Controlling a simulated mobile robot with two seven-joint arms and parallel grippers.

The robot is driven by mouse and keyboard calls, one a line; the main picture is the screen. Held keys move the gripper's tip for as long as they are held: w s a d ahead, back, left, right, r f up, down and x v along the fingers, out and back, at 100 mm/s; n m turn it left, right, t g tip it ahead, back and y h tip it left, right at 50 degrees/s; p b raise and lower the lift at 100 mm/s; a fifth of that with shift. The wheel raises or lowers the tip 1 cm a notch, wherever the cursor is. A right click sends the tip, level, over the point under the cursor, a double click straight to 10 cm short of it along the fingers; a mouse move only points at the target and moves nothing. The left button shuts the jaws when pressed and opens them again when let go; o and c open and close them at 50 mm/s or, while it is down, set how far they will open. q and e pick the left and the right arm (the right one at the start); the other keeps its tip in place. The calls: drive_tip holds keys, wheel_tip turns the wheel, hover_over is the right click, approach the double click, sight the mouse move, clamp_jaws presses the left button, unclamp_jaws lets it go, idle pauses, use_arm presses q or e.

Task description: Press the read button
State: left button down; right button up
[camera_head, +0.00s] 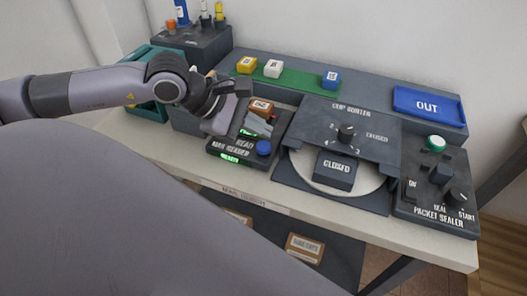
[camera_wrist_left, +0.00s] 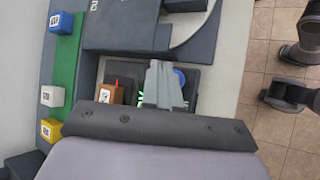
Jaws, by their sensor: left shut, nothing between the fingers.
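The mail reader (camera_head: 238,150) is a dark box on the table with the label READ and green lit displays. Its round blue read button (camera_head: 263,148) is at its front right; part of the button also shows beside the fingers in the left wrist view (camera_wrist_left: 180,77). A brown labelled cube (camera_head: 261,106) sits at the reader's back. My left gripper (camera_head: 257,127) is shut and empty, above the reader and just behind the button. Its fingers (camera_wrist_left: 163,88) hide part of the reader in the wrist view. I cannot tell any contact with the button. My right gripper is not identifiable.
Yellow (camera_head: 246,65), white (camera_head: 273,68) and blue (camera_head: 331,79) cubes stand on the back ledge. Right of the reader are a dark sorter with a CLOSED block (camera_head: 335,170), a packet sealer (camera_head: 437,195) and a blue OUT tray (camera_head: 428,94). A teal bin (camera_head: 143,58) stands left.

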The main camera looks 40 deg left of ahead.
sight(259, 147)
use_arm(q)
drive_tip(key=shift+f, duration=0.5)
idle(1.2)
drive_tip(key=shift+b, duration=0.3)
drive_tip(key=shift+f+b, duration=0.45)
drive_tip(key=shift+b, duration=0.3)
drive_tip(key=shift+f+b, duration=0.55)
drive_tip(key=shift+b, duration=0.15)
idle(0.7)
idle(0.4)
drive_tip(key=shift+r+p, duration=0.35)
drive_tip(key=shift+r, duration=0.6)
